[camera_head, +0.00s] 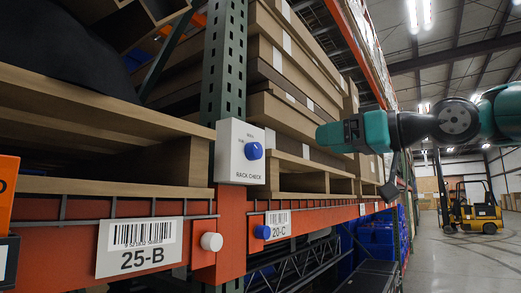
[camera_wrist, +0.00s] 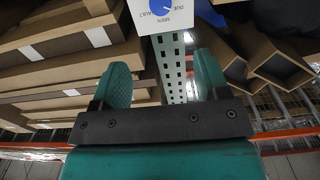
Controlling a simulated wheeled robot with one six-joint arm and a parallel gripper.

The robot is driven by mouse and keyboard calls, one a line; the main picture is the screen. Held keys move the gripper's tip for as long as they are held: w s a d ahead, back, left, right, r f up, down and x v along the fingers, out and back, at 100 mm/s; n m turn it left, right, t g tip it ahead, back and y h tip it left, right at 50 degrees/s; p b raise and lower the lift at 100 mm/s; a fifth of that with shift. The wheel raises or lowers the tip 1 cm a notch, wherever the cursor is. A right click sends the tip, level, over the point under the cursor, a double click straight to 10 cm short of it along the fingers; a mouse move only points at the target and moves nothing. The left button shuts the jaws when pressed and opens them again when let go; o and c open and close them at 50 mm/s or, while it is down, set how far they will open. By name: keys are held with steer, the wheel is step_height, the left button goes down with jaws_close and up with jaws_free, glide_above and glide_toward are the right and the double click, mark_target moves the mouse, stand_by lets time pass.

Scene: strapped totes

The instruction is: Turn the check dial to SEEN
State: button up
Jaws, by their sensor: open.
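A white check box (camera_head: 229,160) marked RACK CHECK is on the rack upright, with a round blue dial (camera_head: 254,151) on its face. In the wrist view the dial (camera_wrist: 161,6) is cut off by the top edge, and the box (camera_wrist: 176,24) shows upside-down labels including FAULT, DUE and SEEN. Which label the dial points to is too small to tell. My teal gripper (camera_head: 326,136) is to the right of the dial, apart from it. In the wrist view my gripper (camera_wrist: 160,62) is open and empty, its fingers below the box in the picture.
An orange beam (camera_head: 70,207) runs below the box, with a 25-B label (camera_head: 139,247), a white knob (camera_head: 211,242), a blue knob (camera_head: 262,232) and a 20-C label (camera_head: 278,223). Flat cartons (camera_head: 283,90) fill the rack behind.

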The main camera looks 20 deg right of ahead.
mark_target(259, 151)
steer(key=p+x, duration=0.6)
steer(key=x, duration=0.9)
steer(key=shift+w+a, duration=0.2)
steer(key=shift+w+a+f+p, duration=0.1)
steer(key=shift+w+a+p, duration=0.2)
steer(key=shift+w+p, duration=0.15)
steer(key=c, duration=0.9)
